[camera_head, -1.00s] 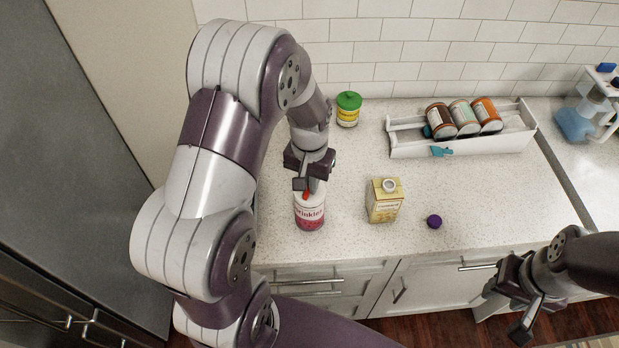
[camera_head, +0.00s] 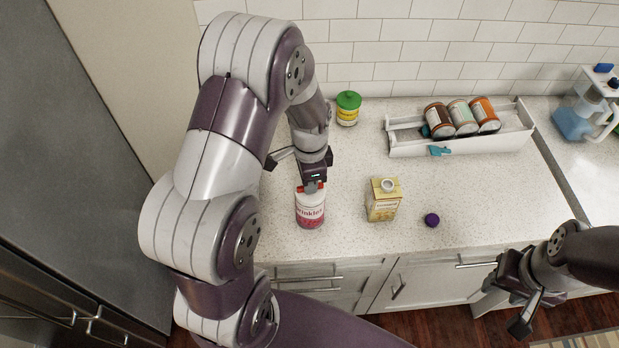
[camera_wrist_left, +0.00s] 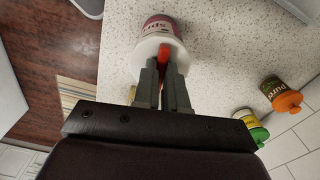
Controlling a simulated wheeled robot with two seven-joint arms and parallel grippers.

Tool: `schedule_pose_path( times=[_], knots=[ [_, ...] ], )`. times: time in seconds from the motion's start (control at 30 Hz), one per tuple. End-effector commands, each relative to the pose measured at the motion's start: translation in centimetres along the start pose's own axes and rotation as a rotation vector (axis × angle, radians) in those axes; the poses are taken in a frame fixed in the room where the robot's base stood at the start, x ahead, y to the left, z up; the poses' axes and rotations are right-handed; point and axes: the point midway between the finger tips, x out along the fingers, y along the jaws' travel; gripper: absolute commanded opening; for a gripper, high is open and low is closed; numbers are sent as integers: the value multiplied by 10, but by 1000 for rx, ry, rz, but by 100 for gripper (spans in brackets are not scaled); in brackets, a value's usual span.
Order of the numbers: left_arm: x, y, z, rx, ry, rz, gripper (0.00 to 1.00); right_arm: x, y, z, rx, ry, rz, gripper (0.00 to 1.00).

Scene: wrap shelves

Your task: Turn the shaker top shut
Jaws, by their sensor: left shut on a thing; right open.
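The shaker (camera_head: 310,212) is a white and red-pink jar labelled sprinkles, upright on the counter near its front edge. Its white top carries a red piece (camera_wrist_left: 163,54). My left gripper (camera_head: 312,186) points down at the top from above. In the left wrist view the two fingers (camera_wrist_left: 163,75) are closed on the red piece; the shaker (camera_wrist_left: 158,28) extends beyond them. The fingers hide part of the top. My right gripper (camera_head: 525,304) is open and empty, low at the right in front of the cabinets, away from the shaker.
A yellow carton (camera_head: 383,203) and a purple cap (camera_head: 432,220) stand right of the shaker. A green-lidded jar (camera_head: 348,109) is behind. A white rack (camera_head: 405,149) with several jars lies at the back right. The counter between is clear.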

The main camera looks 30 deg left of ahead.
Motion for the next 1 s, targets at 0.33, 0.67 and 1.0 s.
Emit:
schedule_pose_path(
  times=[0.33, 0.67, 1.0],
  knots=[
    [1, 2, 1, 277, -2, 5, 0, -5, 0, -1, 0, 0, 0, 43],
    [2, 2, 1, 430, -2, 7, 0, -7, 0, -1, 0, 0, 0, 43],
    [2, 2, 1, 472, -2, 8, 0, -7, 0, -1, 0, 0, 0, 43]
  ],
)
